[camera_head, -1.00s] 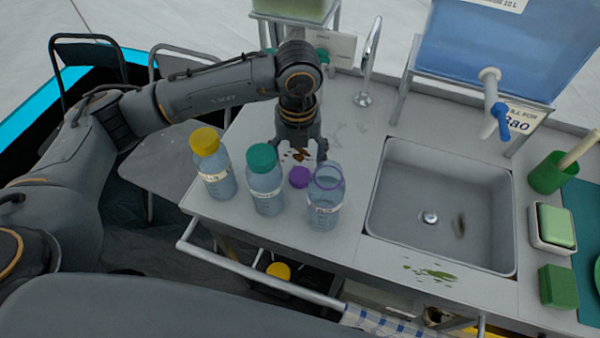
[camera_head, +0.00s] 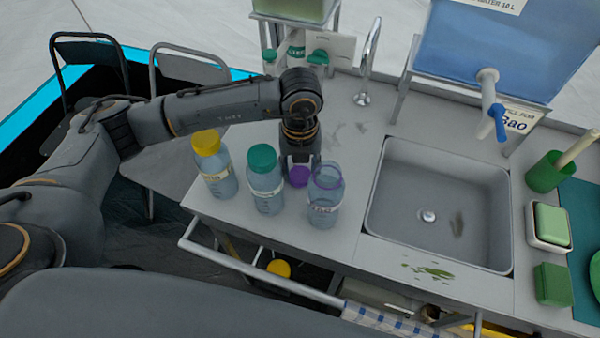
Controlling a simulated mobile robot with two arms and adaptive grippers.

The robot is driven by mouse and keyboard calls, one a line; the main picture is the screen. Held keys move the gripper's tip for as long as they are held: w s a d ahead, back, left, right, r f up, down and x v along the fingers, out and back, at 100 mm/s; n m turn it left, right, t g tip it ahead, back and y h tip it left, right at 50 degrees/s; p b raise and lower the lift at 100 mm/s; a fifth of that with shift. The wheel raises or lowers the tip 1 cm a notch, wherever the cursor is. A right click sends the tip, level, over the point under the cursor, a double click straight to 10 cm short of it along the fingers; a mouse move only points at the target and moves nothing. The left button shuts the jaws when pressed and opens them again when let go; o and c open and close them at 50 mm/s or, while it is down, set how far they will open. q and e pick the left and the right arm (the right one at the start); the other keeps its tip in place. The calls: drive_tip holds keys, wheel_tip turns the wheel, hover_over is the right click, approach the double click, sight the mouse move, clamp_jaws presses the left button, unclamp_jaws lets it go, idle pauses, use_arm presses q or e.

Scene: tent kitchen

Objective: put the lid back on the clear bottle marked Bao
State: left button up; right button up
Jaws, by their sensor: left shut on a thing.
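The open clear bottle (camera_head: 324,200) with a purple neck ring stands on the counter left of the sink; its label is too small to read surely. The purple lid (camera_head: 299,177) is just left of its neck. My left gripper (camera_head: 299,167) points down behind the lid and is shut on it; the fingertips are partly hidden. I cannot tell whether the lid is lifted off the counter. A clear bottle with a teal lid (camera_head: 265,185) and one with a yellow lid (camera_head: 215,170) stand to the left. My right gripper is not in view.
The sink (camera_head: 440,205) lies right of the open bottle. A blue water tank (camera_head: 500,50) with a tap stands behind it. A tall faucet (camera_head: 367,70) rises at the back. A rail (camera_head: 260,270) runs along the counter's front edge. Green washing things sit at the far right.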

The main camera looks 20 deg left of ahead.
sight(300, 174)
use_arm(q)
drive_tip(key=shift+r, duration=0.1)
wheel_tip(300, 174, up, 10)
drive_tip(key=b, duration=0.1)
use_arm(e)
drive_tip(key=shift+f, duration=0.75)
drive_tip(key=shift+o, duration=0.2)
